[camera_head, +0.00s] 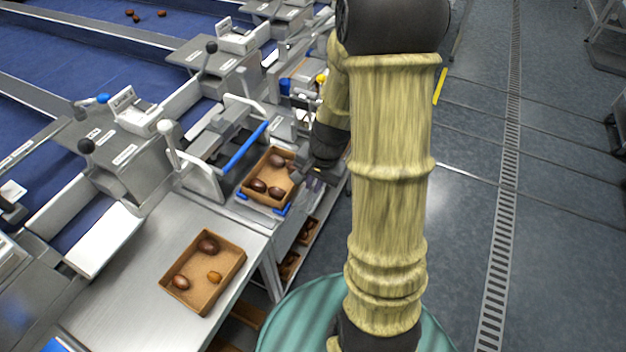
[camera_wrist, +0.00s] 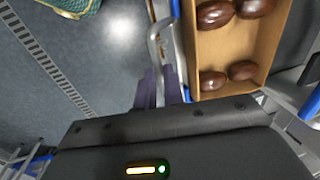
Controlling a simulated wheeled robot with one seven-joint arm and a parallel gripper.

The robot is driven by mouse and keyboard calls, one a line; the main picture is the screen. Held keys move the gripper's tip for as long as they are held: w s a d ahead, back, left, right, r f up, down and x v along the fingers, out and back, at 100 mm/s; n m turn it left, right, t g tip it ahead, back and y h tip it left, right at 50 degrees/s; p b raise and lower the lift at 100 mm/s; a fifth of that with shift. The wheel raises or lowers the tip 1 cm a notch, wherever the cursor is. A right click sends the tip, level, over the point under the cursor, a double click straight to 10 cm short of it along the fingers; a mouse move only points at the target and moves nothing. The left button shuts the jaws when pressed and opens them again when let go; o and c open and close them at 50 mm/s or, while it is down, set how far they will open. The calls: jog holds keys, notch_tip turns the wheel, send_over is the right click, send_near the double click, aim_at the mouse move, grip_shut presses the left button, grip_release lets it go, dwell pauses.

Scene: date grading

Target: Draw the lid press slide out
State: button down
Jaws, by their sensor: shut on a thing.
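The lid press (camera_head: 205,165) is a grey metal station with a blue-gripped bar (camera_head: 246,147). Its slide (camera_head: 258,212), with blue corner pieces, carries an open cardboard box (camera_head: 256,195) holding several brown dates. My gripper (camera_head: 314,181) is at the right side of this box, at the slide's aisle edge. In the wrist view, my purple fingers (camera_wrist: 160,88) are shut on a bent metal handle (camera_wrist: 153,42) beside the box (camera_wrist: 262,45). The exact contact between the fingertips and handle is partly hidden by the fingers. My arm hides part of the bench behind.
A second open box (camera_head: 170,283) with three dates stands on the steel table at the lower left. More grey stations and a blue conveyor (camera_head: 60,45) lie to the left and behind. Shelves with boxes (camera_head: 290,262) are below.

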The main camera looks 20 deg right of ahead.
jog(key=shift+d, duration=0.2)
jog(key=c, duration=1.8)
grip_release()
jog(key=shift+s, duration=0.25)
jog(key=r, duration=0.5)
jog(key=s+d+r+p, duration=0.1)
jog(key=r, duration=0.5)
jog(key=s+d+r+p, duration=0.1)
jog(key=r, duration=0.5)
jog(key=shift+s, duration=0.2)
